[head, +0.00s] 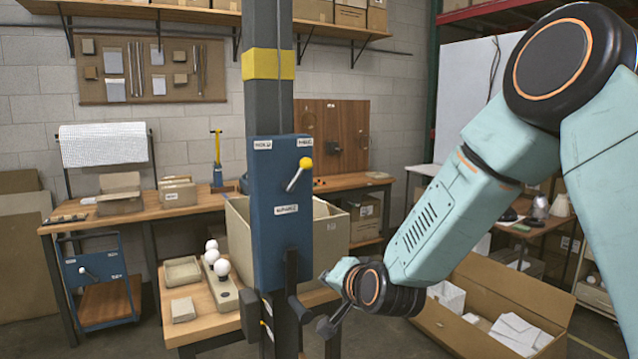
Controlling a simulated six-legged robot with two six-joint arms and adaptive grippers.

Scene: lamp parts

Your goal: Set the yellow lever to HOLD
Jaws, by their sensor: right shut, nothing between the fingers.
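The yellow lever (305,162) is a yellow ball on a short metal rod, mounted on a blue panel (268,190) on the dark post. The rod leans up and to the right, with the ball below the upper right label (305,143). A small label at the panel's upper left (263,144) seems to read HOLD; another label (286,209) sits below the lever. The print is small. My right gripper (326,326) is below and right of the panel, shut and empty, apart from the lever. My left gripper is not in view.
A workbench with white bulbs (221,267) stands behind the post at left. An open cardboard box (490,305) lies at lower right. The space in front of the lever is clear.

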